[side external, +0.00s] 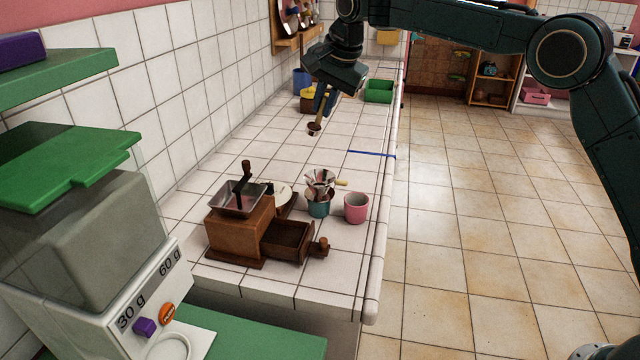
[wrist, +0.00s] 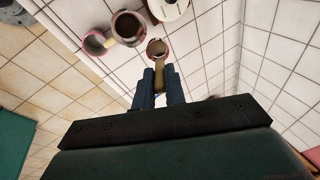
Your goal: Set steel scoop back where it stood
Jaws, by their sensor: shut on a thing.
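My gripper (side external: 324,106) is shut on the tan handle of a scoop (side external: 314,129) and holds it bowl-down over the tiled counter. In the wrist view the scoop's round bowl (wrist: 157,48) shows beyond the fingertips (wrist: 160,80), with a pale rim and a dark reddish inside. Its metal is hard to tell.
A wooden grinder (side external: 235,228) with its drawer (side external: 287,242) open stands near the cups. A blue line (side external: 372,154) crosses the counter edge. A green bin (side external: 379,91) and blue and yellow containers stand at the back. The counter between is largely clear.

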